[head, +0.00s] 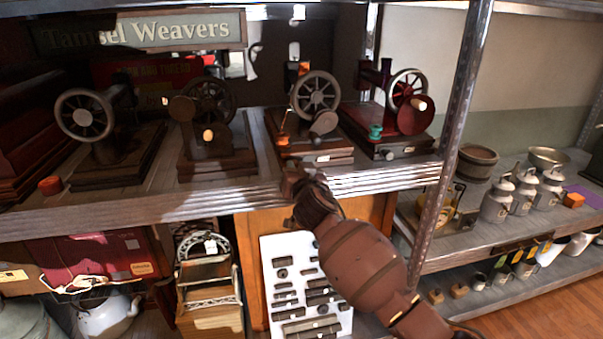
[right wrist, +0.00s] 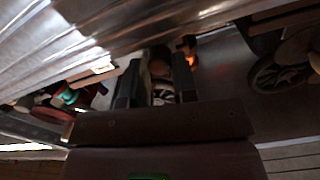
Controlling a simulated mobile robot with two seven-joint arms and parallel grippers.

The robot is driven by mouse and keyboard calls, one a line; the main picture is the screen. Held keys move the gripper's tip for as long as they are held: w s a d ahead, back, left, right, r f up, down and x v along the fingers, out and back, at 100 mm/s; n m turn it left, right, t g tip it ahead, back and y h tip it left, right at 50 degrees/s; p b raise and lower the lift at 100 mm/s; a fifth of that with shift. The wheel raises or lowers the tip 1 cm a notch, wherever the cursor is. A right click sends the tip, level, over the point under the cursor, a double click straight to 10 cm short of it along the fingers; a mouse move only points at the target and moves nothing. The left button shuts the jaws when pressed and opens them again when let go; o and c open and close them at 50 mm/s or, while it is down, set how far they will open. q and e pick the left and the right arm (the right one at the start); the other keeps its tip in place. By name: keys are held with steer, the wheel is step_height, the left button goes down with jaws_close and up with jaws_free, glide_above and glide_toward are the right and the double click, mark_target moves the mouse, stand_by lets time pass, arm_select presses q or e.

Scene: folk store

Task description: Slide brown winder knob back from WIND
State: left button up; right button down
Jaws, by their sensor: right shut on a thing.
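My right gripper (head: 291,176) reaches up to the shelf's front edge, at the front of the third sewing machine (head: 316,95), the one with a grey spoked handwheel and a brown wooden base. In the right wrist view its two dark fingers (right wrist: 156,86) stand around a small brown rounded thing (right wrist: 159,66), which looks like the winder knob. The gripper is shut on it. In the head view the knob is hidden or too small to tell apart, and the WIND marking cannot be read. My left gripper is not in view.
A red sewing machine (head: 400,105) with a green spool (head: 375,131) stands to the right. Two dark machines (head: 85,115) (head: 205,105) stand to the left. The metal shelf edge (head: 390,180) runs close by my gripper. A metal post (head: 452,120) rises at right.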

steer(key=shift+s+a, duration=0.1)
steer(key=shift+a, duration=0.05)
steer(key=c, duration=0.9)
jaws_free()
steer(key=shift+a, duration=0.15)
steer(key=v, duration=1)
steer(key=shift+s+d, duration=0.2)
steer(key=shift+s, duration=0.15)
